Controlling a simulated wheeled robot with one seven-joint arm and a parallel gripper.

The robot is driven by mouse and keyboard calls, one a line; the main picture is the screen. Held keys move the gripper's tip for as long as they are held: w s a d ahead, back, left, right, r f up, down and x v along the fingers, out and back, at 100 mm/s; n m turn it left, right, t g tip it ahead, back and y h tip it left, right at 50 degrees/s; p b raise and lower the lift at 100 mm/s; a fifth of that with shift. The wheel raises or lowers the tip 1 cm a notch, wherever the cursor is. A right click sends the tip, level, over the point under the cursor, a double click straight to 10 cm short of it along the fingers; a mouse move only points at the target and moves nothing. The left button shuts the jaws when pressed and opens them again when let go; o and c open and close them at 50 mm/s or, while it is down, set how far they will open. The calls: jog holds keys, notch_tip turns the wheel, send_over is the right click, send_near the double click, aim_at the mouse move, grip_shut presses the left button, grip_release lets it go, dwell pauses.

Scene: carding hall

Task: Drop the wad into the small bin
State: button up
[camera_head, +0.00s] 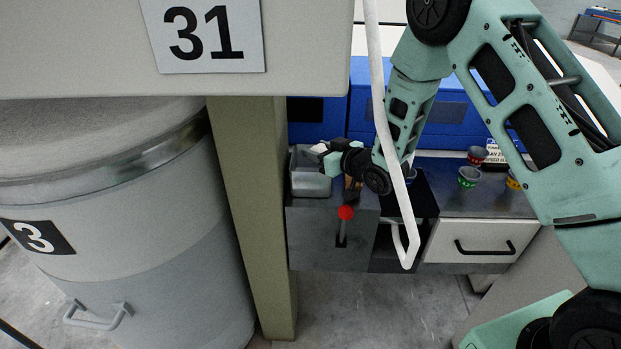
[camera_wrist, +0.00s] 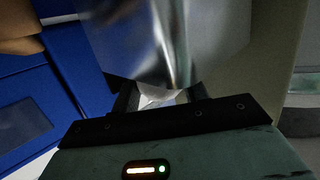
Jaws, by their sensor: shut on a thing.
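The small bin (camera_head: 310,182) is a grey open-topped container on the left end of the metal bench in the head view. In the wrist view a shiny metal wall (camera_wrist: 165,40), probably the bin's, fills the upper middle, just beyond the fingertips. My gripper (camera_head: 320,150) is at the bin's upper right rim, pointing left. In the wrist view my gripper (camera_wrist: 160,95) is shut on a small white wad (camera_wrist: 158,98) between its dark fingers. Most of the wad is hidden; whether it is over the opening I cannot tell.
A red-knobbed lever (camera_head: 346,212) is on the bench front below my gripper. A bent white tube (camera_head: 378,100) hangs before my arm. Small cups (camera_head: 468,177) and a white drawer (camera_head: 470,240) are right. An olive post (camera_head: 250,220) and large can (camera_head: 120,220) stand left.

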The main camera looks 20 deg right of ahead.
jog(key=shift+f, duration=0.3)
jog(key=o, duration=1)
jog(key=shift+s+d, duration=0.1)
jog(key=shift+p+v, duration=0.35)
jog(key=shift+v, duration=8.25)
